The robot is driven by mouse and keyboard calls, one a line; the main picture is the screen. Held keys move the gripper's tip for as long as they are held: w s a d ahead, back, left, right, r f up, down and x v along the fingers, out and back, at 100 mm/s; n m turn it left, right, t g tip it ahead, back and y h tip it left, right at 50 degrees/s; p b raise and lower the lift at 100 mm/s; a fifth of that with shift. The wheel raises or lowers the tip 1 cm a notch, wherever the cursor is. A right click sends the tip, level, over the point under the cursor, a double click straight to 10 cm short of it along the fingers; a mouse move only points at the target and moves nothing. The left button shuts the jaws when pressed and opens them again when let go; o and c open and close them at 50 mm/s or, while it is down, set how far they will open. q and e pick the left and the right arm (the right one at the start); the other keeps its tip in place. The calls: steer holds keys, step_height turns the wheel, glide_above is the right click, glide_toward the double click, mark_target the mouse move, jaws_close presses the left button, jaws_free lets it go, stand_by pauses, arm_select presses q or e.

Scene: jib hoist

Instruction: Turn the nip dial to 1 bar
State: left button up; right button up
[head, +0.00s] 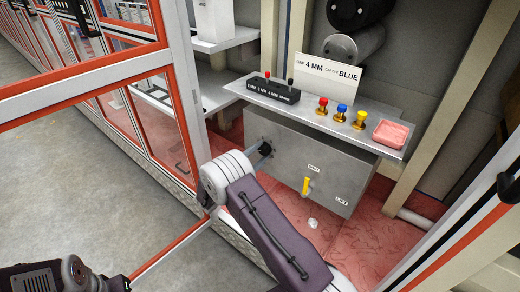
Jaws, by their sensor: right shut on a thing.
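A dark round knob (266,147), which looks like the nip dial, sits on the front of a grey metal box (345,172) near its left side. My right gripper (263,152) reaches it from the lower left and is shut on it. The wrist and jaws cover part of the knob, and I cannot read its scale or setting. My left arm shows at the bottom left corner; its gripper (119,283) is dark, small and partly cut off, far from the box.
A yellow lever (306,186) is on the box front. Red-framed guards (178,75) stand left.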

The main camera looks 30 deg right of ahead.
steer(key=n+p, duration=0.2)
steer(key=n, duration=0.3)
steer(key=shift+t+p, duration=0.3)
steer(key=shift+p, duration=0.05)
steer(key=shift+n, duration=0.3)
steer(key=o, duration=1.4)
steer(key=shift+c, duration=0.2)
steer(key=shift+s+a, duration=0.15)
steer(key=shift+a, duration=0.2)
steer(key=p+v, duration=0.1)
steer(key=v, duration=0.7)
steer(key=shift+s, duration=0.15)
